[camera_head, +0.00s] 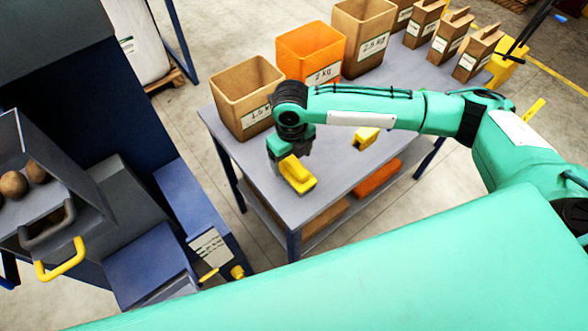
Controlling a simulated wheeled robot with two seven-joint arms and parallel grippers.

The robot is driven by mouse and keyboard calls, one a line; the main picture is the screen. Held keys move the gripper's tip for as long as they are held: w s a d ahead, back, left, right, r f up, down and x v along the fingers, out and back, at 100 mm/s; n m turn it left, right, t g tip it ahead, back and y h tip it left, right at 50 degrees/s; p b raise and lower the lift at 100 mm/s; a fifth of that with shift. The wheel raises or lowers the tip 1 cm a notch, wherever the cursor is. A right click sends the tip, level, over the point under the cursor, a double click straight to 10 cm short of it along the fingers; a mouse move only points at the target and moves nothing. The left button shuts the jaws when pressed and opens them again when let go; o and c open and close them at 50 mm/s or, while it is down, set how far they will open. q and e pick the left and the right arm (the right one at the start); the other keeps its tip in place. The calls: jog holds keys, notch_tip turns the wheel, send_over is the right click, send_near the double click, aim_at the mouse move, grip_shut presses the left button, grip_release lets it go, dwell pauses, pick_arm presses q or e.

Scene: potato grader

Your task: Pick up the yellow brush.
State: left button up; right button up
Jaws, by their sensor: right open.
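A yellow block-shaped object (299,174), which looks like the yellow brush, lies on the grey table (240,165) near its front left edge. My right gripper (278,168) points down at the left end of this object, with its dark fingers right beside or over it. The gripper is open; whether a finger touches the object cannot be told. A second, smaller yellow object (366,138) lies farther right on the table, partly hidden by my right arm. My left gripper is not in view.
Brown bins (240,95) and an orange bin (307,55) line the table's back, with paper bags (477,52) to the right. A lower shelf holds an orange item (378,179). A grey and blue machine with a yellow handle (62,262) and potatoes (13,185) stands left.

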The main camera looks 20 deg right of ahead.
aim_at(294, 162)
jog(key=f, duration=0.2)
jog(key=f+p, duration=0.1)
jog(key=shift+s+d+f, duration=0.15)
jog(key=shift+d+f, duration=0.15)
jog(key=shift+f, duration=0.7)
jog(key=c, duration=1.2)
jog(key=shift+o, duration=0.2)
jog(key=shift+r, duration=0.1)
notch_tip(294, 162, up, 20)
jog(key=b, duration=0.2)
jog(key=o, duration=0.5)
jog(key=c, duration=0.3)
